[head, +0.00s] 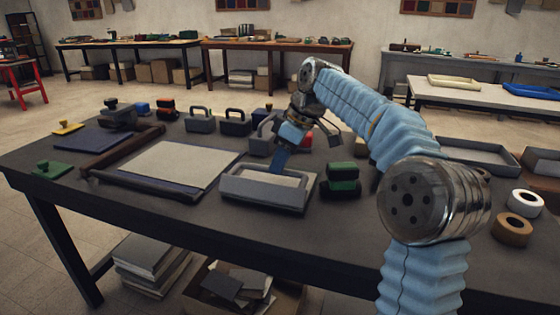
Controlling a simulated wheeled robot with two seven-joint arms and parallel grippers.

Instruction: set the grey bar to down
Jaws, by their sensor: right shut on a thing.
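A grey open box (234,199) with a pale inside stands near the front edge of the dark table. My left gripper is not in view.
A black and green block (342,180) stands just right of the box. A pale board (180,164) lies to its left. Handled blocks, one grey (200,119) and one black (235,122), stand behind. Tape rolls (525,203) lie at the right.

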